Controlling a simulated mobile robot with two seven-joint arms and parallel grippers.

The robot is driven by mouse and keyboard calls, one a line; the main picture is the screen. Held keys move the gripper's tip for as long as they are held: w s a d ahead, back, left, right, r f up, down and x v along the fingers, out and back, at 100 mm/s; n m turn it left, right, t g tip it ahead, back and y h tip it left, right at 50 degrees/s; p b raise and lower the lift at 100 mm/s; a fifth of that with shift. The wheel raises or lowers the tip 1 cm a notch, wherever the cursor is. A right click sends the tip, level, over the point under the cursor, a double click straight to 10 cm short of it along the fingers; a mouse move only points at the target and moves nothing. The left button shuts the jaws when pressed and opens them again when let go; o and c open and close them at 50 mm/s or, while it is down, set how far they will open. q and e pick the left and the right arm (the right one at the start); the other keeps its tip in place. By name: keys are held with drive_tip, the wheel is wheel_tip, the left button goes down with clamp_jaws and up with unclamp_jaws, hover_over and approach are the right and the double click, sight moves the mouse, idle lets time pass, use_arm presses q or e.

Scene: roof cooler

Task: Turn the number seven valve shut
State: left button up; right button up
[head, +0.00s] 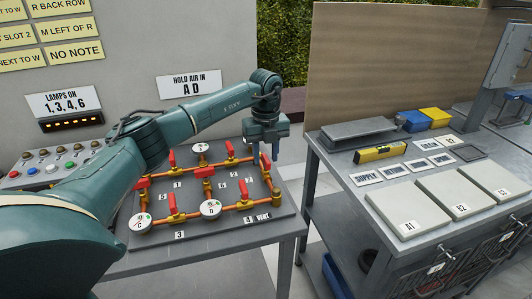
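A grey board (225,222) on the left bench carries brass pipes, round white gauges and several red valve handles. A label 7 (243,181) lies on the board, left of the right-hand pipe run. The red handle (265,163) nearest to it on that run, apparently valve seven, stands up from the pipe. My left gripper (265,155) points down over this handle. Its two fingers look apart, one to each side of the handle; contact cannot be made out. The fingertips partly cover the pipe behind. My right gripper is not in view.
A gauge (210,208) stands at the board's front. A lamp strip (72,121) and button panel are at left. The right bench holds a yellow level (380,152) and labelled plates.

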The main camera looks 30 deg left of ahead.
use_arm(q)
clamp_jaws()
idle(0.4)
